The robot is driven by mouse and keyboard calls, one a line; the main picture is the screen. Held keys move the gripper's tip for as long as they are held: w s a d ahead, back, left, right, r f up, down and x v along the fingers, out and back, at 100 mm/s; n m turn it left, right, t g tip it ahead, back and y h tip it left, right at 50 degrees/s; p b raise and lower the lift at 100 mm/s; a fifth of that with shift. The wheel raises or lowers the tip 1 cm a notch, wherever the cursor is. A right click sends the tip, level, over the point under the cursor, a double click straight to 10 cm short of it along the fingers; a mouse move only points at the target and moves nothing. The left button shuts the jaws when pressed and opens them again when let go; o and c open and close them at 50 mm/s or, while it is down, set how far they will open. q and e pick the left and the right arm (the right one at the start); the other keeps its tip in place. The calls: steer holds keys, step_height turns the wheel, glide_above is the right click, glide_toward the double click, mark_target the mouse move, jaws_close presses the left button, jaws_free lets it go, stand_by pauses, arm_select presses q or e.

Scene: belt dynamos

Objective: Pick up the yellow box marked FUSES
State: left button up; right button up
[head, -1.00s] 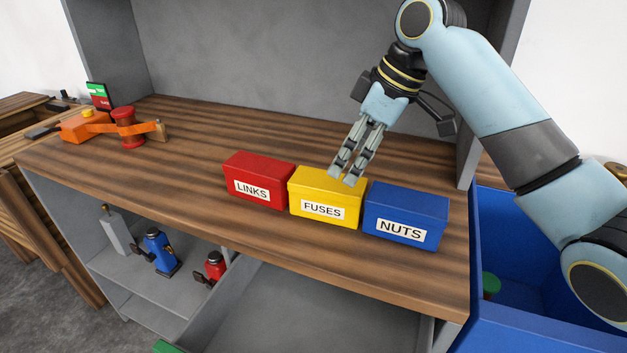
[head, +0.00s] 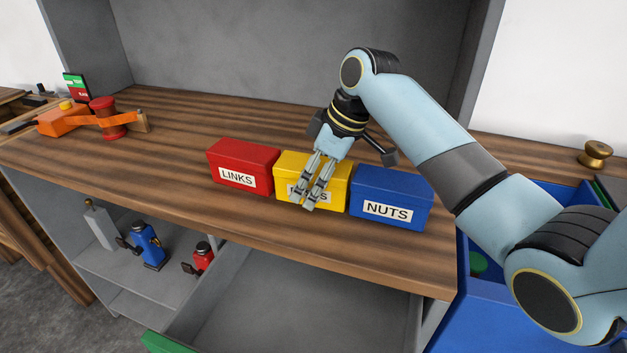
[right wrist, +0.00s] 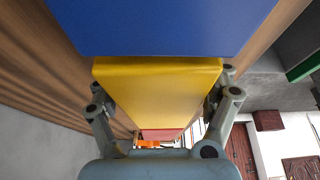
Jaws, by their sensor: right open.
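The yellow box (head: 335,186) stands on the wooden bench between a red box marked LINKS (head: 242,166) and a blue box marked NUTS (head: 391,197). My right gripper (head: 308,205) is in front of the yellow box in the head view and hides most of its FUSES label. In the right wrist view the yellow box (right wrist: 165,92) lies between the two open fingers, with the blue box (right wrist: 165,25) above it in the picture. I cannot tell whether the fingers touch the box. My left gripper is out of view.
The red and blue boxes stand close on either side of the yellow one. An orange device with a red spool (head: 105,118) stands at the bench's left. A blue bin (head: 480,305) is at the right. The bench (head: 200,220) is clear in front of the boxes.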

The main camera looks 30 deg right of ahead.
steer(key=c, duration=1.7)
jaws_close()
steer(key=shift+r, duration=0.15)
